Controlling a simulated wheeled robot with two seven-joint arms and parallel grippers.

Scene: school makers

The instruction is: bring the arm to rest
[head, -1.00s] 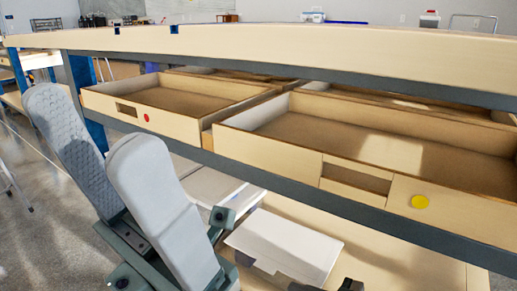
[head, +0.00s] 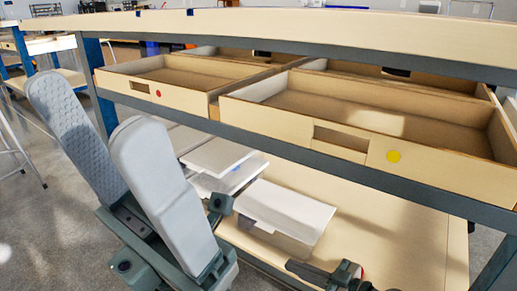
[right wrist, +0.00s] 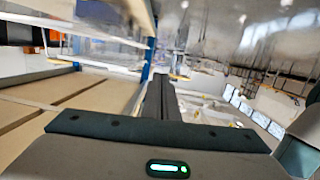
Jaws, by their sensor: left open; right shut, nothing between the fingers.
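My left gripper (head: 92,108) stands at the left of the head view, pointing up, its two large grey fingers apart with nothing between them. It is in front of the workbench's left end and overlaps it in the picture. My right gripper (right wrist: 160,85) shows in the right wrist view as a dark narrow shape beyond the grey wrist housing; its fingers are together and nothing is held. A dark jointed piece also shows at the bottom right of the head view; I cannot tell which part it is.
A wooden workbench (head: 330,28) with a grey frame crosses the head view. Open drawers hang below it, one with a red dot (head: 158,93) and one with a yellow dot (head: 393,156). White-lidded boxes (head: 285,208) sit on the lower shelf (head: 410,225). Bare floor (head: 40,225) lies at left.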

